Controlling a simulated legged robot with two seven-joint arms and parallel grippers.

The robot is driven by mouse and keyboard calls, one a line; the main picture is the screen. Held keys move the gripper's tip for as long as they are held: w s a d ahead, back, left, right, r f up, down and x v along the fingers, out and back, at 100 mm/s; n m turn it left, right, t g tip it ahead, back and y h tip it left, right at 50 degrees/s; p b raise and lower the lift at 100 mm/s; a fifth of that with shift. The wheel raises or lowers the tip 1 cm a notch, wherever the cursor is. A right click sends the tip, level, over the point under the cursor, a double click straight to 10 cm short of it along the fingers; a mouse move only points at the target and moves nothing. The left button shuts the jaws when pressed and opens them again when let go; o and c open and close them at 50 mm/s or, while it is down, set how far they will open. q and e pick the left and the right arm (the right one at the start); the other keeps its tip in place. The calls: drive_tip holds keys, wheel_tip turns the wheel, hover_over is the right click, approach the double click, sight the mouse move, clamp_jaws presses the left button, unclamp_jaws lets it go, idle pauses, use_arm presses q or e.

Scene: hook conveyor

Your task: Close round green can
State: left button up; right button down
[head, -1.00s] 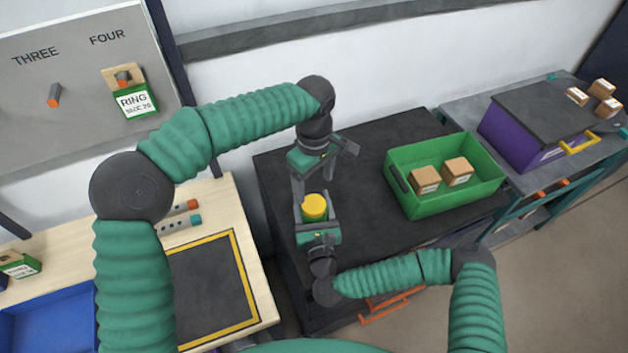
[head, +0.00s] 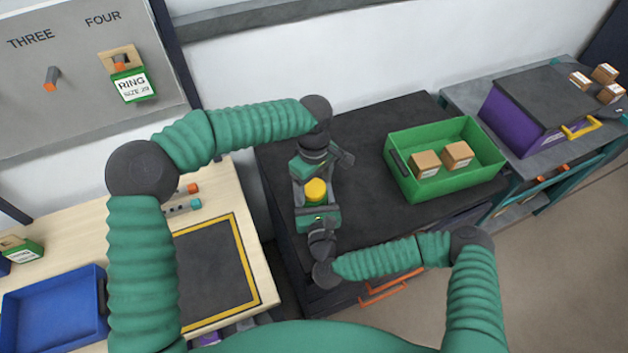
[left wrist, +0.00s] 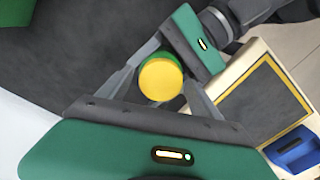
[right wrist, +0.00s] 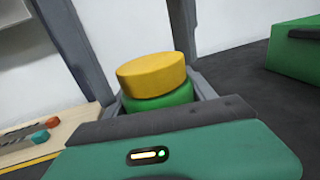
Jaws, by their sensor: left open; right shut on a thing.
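The round green can (right wrist: 160,99) has a yellow lid (right wrist: 152,75) on its top. The lid also shows in the head view (head: 315,190) and in the left wrist view (left wrist: 160,80), where only a sliver of the green can (left wrist: 166,57) shows behind it. My right gripper (head: 318,200) is shut on the can from the near side, low around its body. My left gripper (head: 308,178) is open above the can, its fingers on either side of the lid (left wrist: 160,90).
The can is over a dark table (head: 365,150). A green bin (head: 455,190) with two cardboard boxes stands to the right. A purple box (head: 520,130) is farther right. A wooden bench (head: 200,225) with a blue tray (head: 50,305) is at the left.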

use_arm(q)
drive_tip(key=c, duration=1.4)
drive_tip(key=shift+s+m, duration=0.15)
drive_tip(key=shift+m, duration=0.45)
drive_tip(key=shift+c, duration=0.2)
drive_tip(key=m, duration=0.6)
drive_tip(key=shift+d+m, duration=0.1)
drive_tip(key=shift+m, duration=0.2)
drive_tip(key=m, duration=0.8)
drive_tip(key=shift+m, duration=0.4)
drive_tip(key=o, duration=1.5)
